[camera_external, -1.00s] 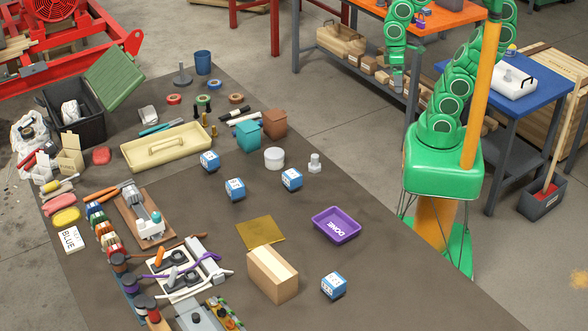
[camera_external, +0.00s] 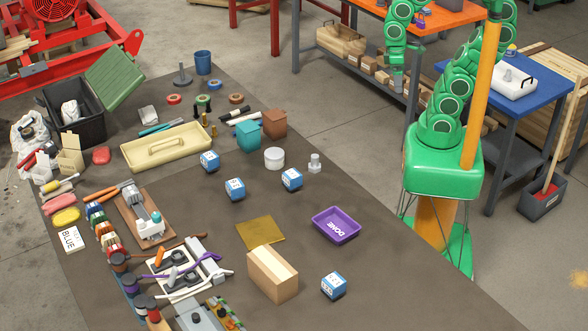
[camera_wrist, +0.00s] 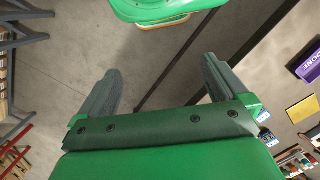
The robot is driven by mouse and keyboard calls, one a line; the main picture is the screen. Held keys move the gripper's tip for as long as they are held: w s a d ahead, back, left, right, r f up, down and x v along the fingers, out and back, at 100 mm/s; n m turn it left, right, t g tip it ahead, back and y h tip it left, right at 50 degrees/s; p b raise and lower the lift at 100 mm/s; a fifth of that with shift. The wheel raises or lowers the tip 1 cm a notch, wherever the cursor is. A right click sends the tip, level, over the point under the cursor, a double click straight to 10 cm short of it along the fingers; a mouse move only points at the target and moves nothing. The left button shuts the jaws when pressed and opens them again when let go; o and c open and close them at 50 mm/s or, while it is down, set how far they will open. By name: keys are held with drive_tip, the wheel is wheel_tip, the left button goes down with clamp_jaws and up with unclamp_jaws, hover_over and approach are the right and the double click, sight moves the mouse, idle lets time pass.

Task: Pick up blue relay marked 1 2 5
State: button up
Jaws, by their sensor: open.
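Several blue relays with white marked tops stand apart on the dark mat: one at the back (camera_external: 210,161), one left of centre (camera_external: 235,189), one right of it (camera_external: 291,179), and one at the front (camera_external: 333,285). The marks are too small to read, so I cannot tell which is 1 2 5. My gripper (camera_external: 398,82) is high at the top right, beyond the mat's right edge and far from the relays. In the wrist view my gripper (camera_wrist: 160,85) has its two fingers wide apart with nothing between them.
A purple tray marked DONE (camera_external: 336,224) lies on the mat. A cardboard box (camera_external: 272,275) stands near the front relay, and a yellow-brown square (camera_external: 261,232) lies behind it. Teal (camera_external: 248,136) and brown (camera_external: 273,123) containers, a white round tub (camera_external: 274,158) and a cream toolbox (camera_external: 166,146) stand farther back.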

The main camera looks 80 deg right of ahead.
drive_tip(key=c, duration=0.3)
drive_tip(key=w+a+f+m+g+y, duration=0.15)
drive_tip(key=w+a, duration=0.45)
drive_tip(key=a, duration=0.6)
drive_tip(key=w+a+f+g+y, duration=0.1)
drive_tip(key=w+a+y, duration=0.1)
drive_tip(key=w+a, duration=0.75)
drive_tip(key=w+a+f+m+g+y, duration=0.15)
drive_tip(key=w+a, duration=0.25)
drive_tip(key=a, duration=1)
drive_tip(key=m+g+y, duration=0.4)
drive_tip(key=m, duration=0.1)
approach(340, 294)
drive_tip(key=shift+s+a+f, duration=0.1)
drive_tip(key=shift+a+f, duration=0.1)
drive_tip(key=shift+a, duration=0.05)
drive_tip(key=shift+x, duration=0.8)
drive_tip(key=shift+r+x, duration=0.2)
drive_tip(key=shift+x, duration=3.15)
